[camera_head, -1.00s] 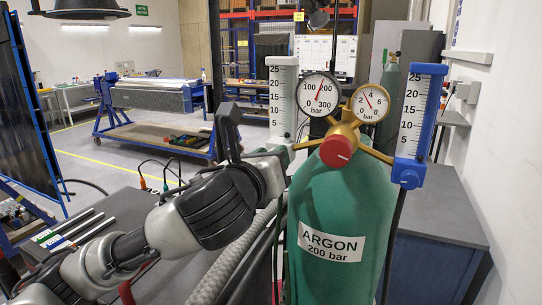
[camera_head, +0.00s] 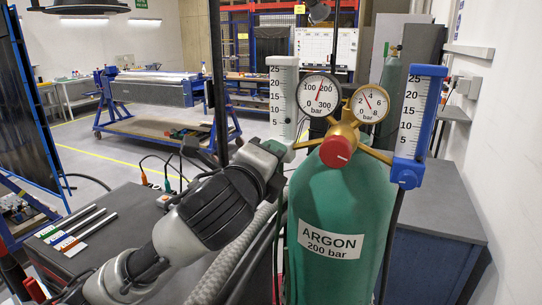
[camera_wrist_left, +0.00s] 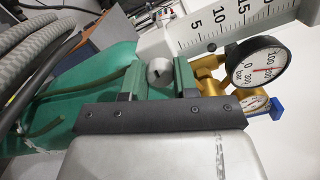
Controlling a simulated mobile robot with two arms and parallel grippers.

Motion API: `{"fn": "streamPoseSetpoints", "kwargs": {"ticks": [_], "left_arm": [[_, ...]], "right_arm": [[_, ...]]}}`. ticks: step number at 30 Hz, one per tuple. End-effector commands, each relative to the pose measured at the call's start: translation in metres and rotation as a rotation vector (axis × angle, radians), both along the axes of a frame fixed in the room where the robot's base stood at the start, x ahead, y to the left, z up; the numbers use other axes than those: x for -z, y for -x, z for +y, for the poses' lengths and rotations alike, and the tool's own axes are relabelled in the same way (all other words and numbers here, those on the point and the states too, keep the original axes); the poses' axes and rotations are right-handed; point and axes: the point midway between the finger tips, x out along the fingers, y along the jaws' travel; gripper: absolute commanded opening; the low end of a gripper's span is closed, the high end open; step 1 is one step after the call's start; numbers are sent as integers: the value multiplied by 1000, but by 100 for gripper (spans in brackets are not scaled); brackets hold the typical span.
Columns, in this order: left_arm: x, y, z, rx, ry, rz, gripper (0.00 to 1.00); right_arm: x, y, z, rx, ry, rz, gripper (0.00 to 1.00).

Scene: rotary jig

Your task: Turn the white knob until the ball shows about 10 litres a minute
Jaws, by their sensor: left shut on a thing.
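The left flowmeter is a white scale tube (camera_head: 284,95) marked 5 to 25, left of the gauges; it also shows in the left wrist view (camera_wrist_left: 235,32). A small dark ball (camera_wrist_left: 211,48) appears low on its scale, roughly between 5 and 10; I cannot read it exactly. The white knob (camera_wrist_left: 160,72) sits at the meter's foot and is hidden in the head view. My left gripper (camera_wrist_left: 158,80) has its green jaws on either side of the knob and is shut on it; in the head view its tip (camera_head: 274,148) is at the meter's foot. My right gripper is not in view.
A green argon cylinder (camera_head: 335,205) stands close beside my left arm. Its brass regulator has a red knob (camera_head: 336,151), two round gauges and a blue flowmeter (camera_head: 412,120) on the right. A grey hose (camera_head: 235,250) runs along the cylinder's left. A dark table (camera_head: 130,220) holds several rods.

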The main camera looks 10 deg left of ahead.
Motion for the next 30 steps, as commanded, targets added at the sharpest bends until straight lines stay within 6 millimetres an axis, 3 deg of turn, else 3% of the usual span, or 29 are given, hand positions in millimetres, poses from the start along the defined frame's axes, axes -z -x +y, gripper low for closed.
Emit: {"fn": "streamPoseSetpoints", "kwargs": {"ticks": [15,30], "left_arm": [[1,0,0,-1,445,88,5],[2,0,0,-3,637,127,5]], "right_arm": [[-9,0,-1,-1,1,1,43],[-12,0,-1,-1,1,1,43]]}}
